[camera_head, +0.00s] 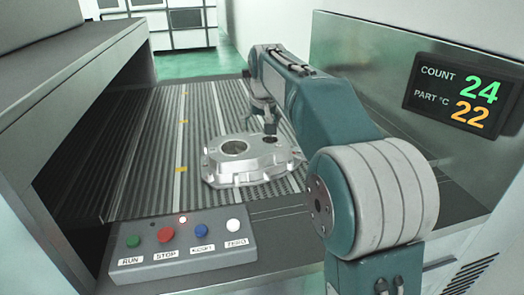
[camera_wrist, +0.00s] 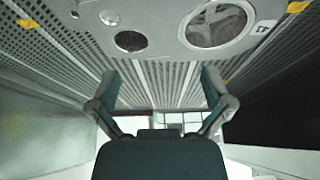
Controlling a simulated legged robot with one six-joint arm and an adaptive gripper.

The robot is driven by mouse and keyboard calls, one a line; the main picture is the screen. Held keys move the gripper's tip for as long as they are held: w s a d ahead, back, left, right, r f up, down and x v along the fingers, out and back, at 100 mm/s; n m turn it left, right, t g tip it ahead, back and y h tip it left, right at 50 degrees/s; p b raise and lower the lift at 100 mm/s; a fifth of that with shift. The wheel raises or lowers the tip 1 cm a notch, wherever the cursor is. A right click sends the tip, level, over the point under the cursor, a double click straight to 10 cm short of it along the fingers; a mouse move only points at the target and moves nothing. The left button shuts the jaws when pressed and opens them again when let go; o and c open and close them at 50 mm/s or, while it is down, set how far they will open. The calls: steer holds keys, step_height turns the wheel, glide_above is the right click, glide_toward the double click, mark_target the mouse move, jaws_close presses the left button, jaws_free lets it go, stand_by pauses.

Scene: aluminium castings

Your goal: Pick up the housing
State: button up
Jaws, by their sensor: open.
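The housing (camera_head: 245,165) is a silver-grey aluminium casting with a large round bore and a smaller dark hole. It lies on the ribbed conveyor belt near its front end. In the wrist view the housing (camera_wrist: 222,40) fills the upper middle and right, with the bore and dark hole showing. My gripper (camera_head: 267,122) is above the far right part of the housing in the head view, partly hidden by my arm. In the wrist view its two fingers (camera_wrist: 158,85) are spread apart with nothing between them. I cannot tell the exact gap to the housing.
The ribbed belt (camera_head: 150,150) runs under a grey hood (camera_head: 60,75) on the left. A control box (camera_head: 182,243) with several buttons stands in front. A metal side panel (camera_head: 360,60) on the right carries a display (camera_head: 462,95) reading 24 and 22. The belt left of the housing is clear.

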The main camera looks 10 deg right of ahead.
mark_target(256, 143)
steer(key=f, duration=0.1)
steer(key=w+a+f, duration=0.1)
steer(key=f, duration=0.2)
steer(key=shift+w+a+f, duration=0.3)
steer(key=shift+w+a, duration=0.1)
steer(key=shift+w+f, duration=0.1)
steer(key=shift+f, duration=0.1)
steer(key=shift+d+f, duration=0.2)
steer(key=shift+d, duration=0.1)
steer(key=x, duration=0.2)
steer(key=d+x, duration=0.1)
steer(key=x, duration=0.1)
steer(key=shift+w+f, duration=0.2)
steer(key=shift+f, duration=0.05)
steer(key=shift+a+f, duration=0.15)
steer(key=shift+a, duration=0.3)
steer(key=shift+d, duration=0.2)
steer(key=c, duration=1.3)
